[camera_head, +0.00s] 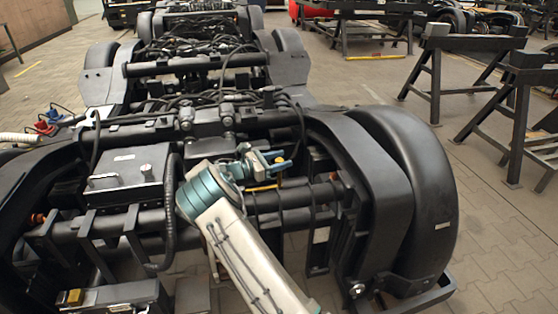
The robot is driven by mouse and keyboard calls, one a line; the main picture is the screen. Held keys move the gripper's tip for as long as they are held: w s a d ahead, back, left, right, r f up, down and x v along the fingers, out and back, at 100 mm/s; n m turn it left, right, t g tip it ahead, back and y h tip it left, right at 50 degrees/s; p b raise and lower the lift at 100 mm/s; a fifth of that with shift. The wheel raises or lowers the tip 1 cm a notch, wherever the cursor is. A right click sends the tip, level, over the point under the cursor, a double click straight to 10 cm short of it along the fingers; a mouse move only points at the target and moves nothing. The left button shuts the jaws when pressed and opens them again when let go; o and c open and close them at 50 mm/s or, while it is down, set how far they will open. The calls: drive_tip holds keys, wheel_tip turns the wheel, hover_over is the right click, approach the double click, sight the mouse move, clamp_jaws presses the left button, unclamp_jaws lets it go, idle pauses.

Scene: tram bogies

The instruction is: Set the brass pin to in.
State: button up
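My gripper (280,159) is near the middle of the view, over the front of a black tram bogie (385,190). Its bluish fingers point right, and the gap between them is too small to read. A thin yellow-brass piece (263,187) shows just below the gripper, beside the dark bars. It may be the brass pin, but I cannot tell for sure, nor whether it is in or out. I cannot see the gripper touching it. My arm covers part of the bogie below.
A black box with a handle (128,168) sits on the bogie at left. A yellow block (74,297) lies on a dark unit at lower left. Black trestles (432,75) stand at right on paved floor (490,235), with free room between. More bogies stand behind.

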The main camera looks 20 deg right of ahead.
drive_tip(key=shift+a, duration=0.1)
wheel_tip(320, 180, up, 5)
drive_tip(key=shift+f+p, duration=0.1)
drive_tip(key=shift+p, duration=0.75)
drive_tip(key=s+d+r+p, duration=0.2)
drive_tip(key=s+d+r, duration=0.4)
drive_tip(key=d, duration=0.3)
drive_tip(key=shift+s, duration=0.65)
drive_tip(key=shift+s+d+r, duration=0.1)
